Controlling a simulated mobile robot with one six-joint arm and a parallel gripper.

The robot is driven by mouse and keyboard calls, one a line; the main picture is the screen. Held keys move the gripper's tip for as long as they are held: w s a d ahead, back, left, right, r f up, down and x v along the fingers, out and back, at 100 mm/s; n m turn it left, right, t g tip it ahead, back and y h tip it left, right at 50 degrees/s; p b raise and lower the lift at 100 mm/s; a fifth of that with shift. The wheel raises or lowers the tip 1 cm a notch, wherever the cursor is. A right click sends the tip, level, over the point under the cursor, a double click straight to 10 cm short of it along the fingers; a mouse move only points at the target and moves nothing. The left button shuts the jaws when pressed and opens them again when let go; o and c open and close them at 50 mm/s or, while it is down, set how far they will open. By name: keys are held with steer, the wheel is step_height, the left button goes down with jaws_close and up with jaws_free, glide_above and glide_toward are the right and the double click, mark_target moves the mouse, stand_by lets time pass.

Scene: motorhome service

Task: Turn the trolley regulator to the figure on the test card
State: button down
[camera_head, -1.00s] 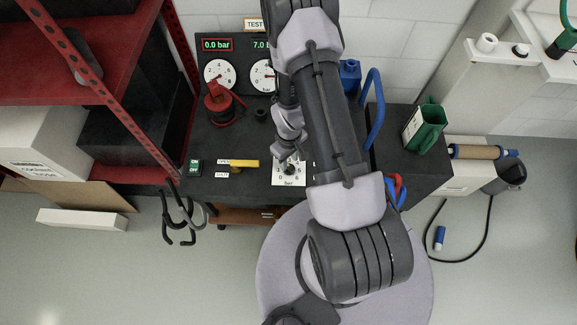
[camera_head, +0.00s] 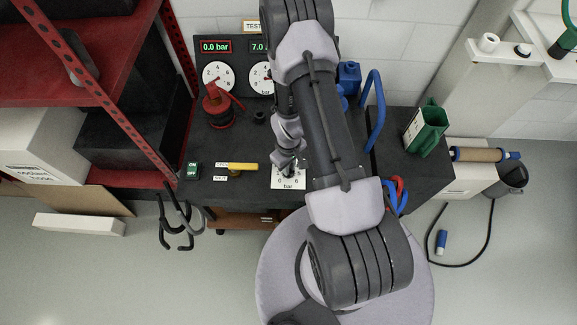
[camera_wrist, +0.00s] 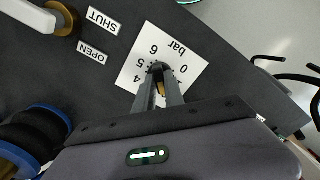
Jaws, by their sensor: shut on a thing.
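The regulator's white dial plate (camera_head: 288,184), marked in bar, lies flat near the trolley's front edge. In the wrist view the plate (camera_wrist: 187,58) shows 0, 4, 5 and 6. My gripper (camera_wrist: 160,72) is shut on the regulator knob (camera_wrist: 161,88) at the plate's middle; only a small brass-coloured bit shows between the fingers. The knob's pointer is hidden, so its setting cannot be read. The test card (camera_head: 252,26) stands above the back panel, mostly hidden by my arm; only "TEST" reads. The left display (camera_head: 215,46) reads 0.0 bar; the right one (camera_head: 258,45) begins 7.0.
A yellow valve lever (camera_head: 242,166) with OPEN and SHUT labels sits left of the plate, beside a green ON/OFF switch (camera_head: 192,170). A red-topped fitting (camera_head: 216,105) stands behind.

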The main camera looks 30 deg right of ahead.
steer(key=m, duration=0.4)
steer(key=shift+p, duration=0.35)
steer(key=m, duration=0.4)
steer(key=shift+m, duration=0.3)
stand_by(0.4)
steer(key=c, duration=1.4)
jaws_free()
steer(key=shift+c, duration=0.2)
steer(key=shift+r, duration=0.15)
step_height(320, 180, up, 17)
steer(key=p, duration=1.7)
